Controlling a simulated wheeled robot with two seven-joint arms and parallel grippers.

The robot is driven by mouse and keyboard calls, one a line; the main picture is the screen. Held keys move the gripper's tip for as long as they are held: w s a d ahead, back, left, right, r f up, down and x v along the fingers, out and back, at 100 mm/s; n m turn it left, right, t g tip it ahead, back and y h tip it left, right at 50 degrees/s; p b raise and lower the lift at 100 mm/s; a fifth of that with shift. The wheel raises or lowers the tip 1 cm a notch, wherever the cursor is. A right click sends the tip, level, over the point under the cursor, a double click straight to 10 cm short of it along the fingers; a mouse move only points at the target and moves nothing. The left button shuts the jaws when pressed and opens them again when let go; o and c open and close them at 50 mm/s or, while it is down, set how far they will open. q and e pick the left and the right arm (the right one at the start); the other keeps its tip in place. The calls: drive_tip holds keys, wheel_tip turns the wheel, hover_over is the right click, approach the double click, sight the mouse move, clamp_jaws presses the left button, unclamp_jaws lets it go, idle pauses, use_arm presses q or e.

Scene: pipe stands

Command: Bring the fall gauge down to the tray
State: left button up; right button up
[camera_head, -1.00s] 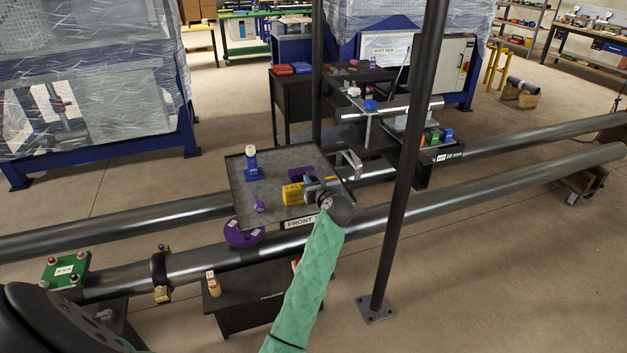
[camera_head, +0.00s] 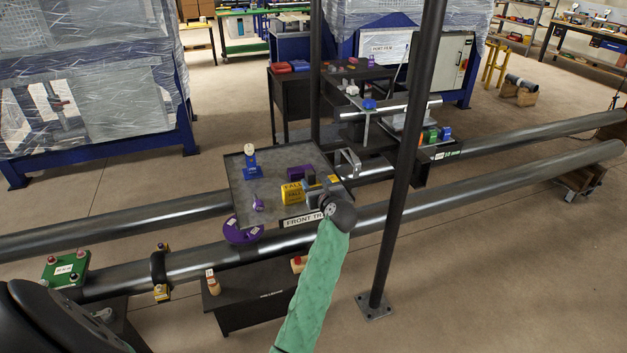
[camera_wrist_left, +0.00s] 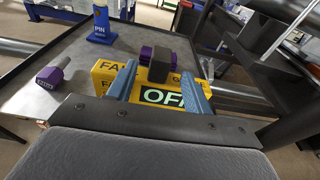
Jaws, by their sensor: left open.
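The yellow fall gauge (camera_head: 292,193) sits on the grey tray (camera_head: 272,160) near its front edge, with black lettering. My left gripper (camera_head: 316,190), on the green-sleeved arm, is just right of the gauge in the head view. In the left wrist view its two blue-grey fingers (camera_wrist_left: 160,85) are apart, with the gauge (camera_wrist_left: 107,67) ahead of them and partly hidden by them. My right gripper is not in view.
On the tray stand a blue pin block (camera_head: 252,168), a small purple piece (camera_head: 258,204) and a dark purple block (camera_head: 300,173). A dark upright post (camera_head: 402,170) stands right of my arm. Long pipes (camera_head: 480,185) run past the tray.

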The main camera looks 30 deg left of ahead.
use_arm(q)
drive_tip(key=v, duration=0.5)
drive_tip(key=shift+s+d+p, duration=0.25)
drive_tip(key=shift+d+p, duration=0.05)
idle(0.5)
